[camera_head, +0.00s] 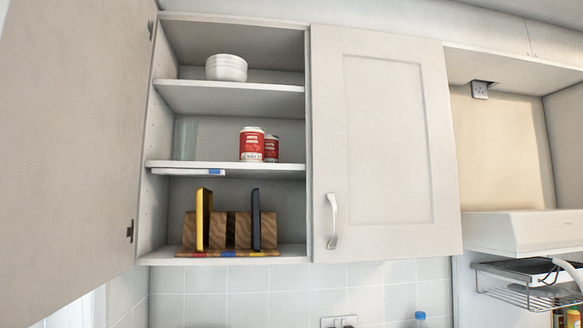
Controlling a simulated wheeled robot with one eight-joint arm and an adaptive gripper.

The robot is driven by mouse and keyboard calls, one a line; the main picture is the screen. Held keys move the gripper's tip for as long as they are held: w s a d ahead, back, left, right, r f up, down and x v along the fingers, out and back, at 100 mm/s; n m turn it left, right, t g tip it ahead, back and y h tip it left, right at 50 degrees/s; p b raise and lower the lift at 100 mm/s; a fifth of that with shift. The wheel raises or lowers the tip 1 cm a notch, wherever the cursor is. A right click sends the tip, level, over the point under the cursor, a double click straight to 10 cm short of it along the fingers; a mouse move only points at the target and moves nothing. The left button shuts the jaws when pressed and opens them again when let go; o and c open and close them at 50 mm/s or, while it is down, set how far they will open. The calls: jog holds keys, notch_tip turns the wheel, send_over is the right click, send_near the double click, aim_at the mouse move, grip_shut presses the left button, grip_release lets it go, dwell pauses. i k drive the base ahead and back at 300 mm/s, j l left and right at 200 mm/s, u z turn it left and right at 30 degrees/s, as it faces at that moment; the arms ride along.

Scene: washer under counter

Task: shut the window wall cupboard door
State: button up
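The wall cupboard (225,164) is open on its left half. Its left door (66,140) stands swung wide open on hinges at the cupboard's left side and fills the left of the view. I see the inner face of that door, with two dark hinges. The right door (388,150) is shut and has a metal handle (333,220) near its lower left. I cannot tell from this view which door is the window one. My gripper is not in view.
The shelves hold a white bowl stack (226,67), a glass (186,139), red tins (252,144) and a wooden rack (231,229) with boards. A hood (525,232) and wire rack (520,285) are at right. A blue-capped bottle (420,319) stands below.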

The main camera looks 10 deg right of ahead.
aim_at(74, 74)
jog(key=k+u, duration=0.1)
jog(key=u, duration=0.35)
jog(key=j+u, duration=0.1)
jog(key=u, duration=0.4)
jog(key=k+j+u, duration=0.1)
jog(key=u, duration=0.35)
